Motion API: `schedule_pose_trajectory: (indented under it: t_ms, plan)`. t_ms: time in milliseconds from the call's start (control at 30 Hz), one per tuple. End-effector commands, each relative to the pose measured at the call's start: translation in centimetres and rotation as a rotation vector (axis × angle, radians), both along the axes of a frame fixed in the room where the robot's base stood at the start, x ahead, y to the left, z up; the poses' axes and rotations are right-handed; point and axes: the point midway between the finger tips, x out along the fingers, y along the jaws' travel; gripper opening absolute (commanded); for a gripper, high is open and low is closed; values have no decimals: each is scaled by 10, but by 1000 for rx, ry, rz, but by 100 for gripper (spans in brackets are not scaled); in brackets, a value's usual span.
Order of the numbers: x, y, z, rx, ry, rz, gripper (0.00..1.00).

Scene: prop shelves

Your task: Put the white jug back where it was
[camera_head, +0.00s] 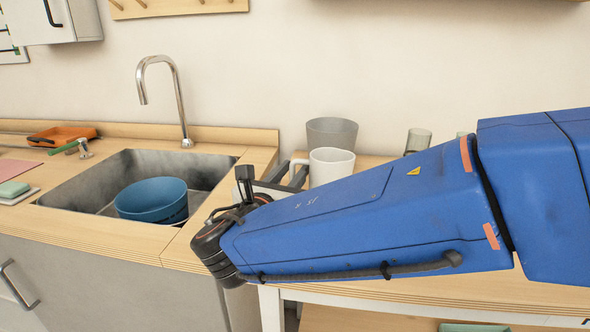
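The white jug (332,166) stands upright in the middle of the view, with its handle on its left side. My arm hides its lower part, so I cannot see what it rests on. My gripper (299,176) is at the left of the jug, by the handle, its dark fingers pointing towards it. I cannot tell whether the fingers touch or hold the handle.
A grey container (332,133) stands right behind the jug. A glass (418,140) is further right.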

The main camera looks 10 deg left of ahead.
Motion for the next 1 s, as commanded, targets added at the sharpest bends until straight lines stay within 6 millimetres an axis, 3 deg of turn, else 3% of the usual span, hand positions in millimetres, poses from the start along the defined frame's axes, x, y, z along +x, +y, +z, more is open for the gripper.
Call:
schedule_pose_trajectory:
  t_ms: [600, 1000]
  plan:
    - [-92, 13, -1, 0, 1, 2, 28]
    - [-106, 15, -2, 0, 0, 0, 28]
